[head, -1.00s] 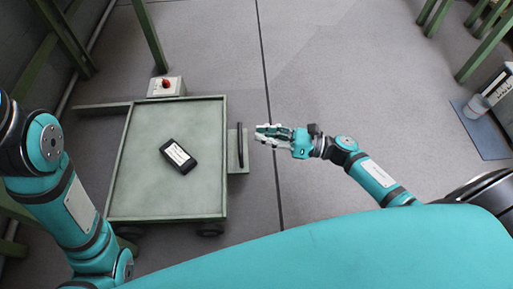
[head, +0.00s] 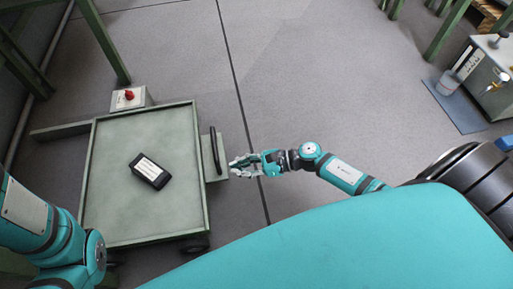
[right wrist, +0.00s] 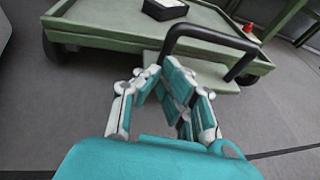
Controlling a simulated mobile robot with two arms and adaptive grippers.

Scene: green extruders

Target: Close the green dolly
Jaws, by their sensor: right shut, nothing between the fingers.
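The green dolly (head: 110,205) stands on the floor at the left of the head view. A flat green plate (head: 216,172) juts out from its right side. A black bar handle (head: 214,150) stands up on the plate; in the right wrist view the handle (right wrist: 213,32) is an arch just beyond the fingers. My right gripper (head: 236,166) is shut and empty, beside the plate's outer edge with its fingers pointing at the dolly. Its fingers (right wrist: 163,75) do not hold the handle; contact is unclear. My left gripper is out of view.
A black box with a white label (head: 150,170) lies on the dolly's top. A box with a red button (head: 129,96) sits at its far edge. Green legs (head: 105,45) stand behind. Floor to the right is clear up to a machine on a blue mat (head: 455,105).

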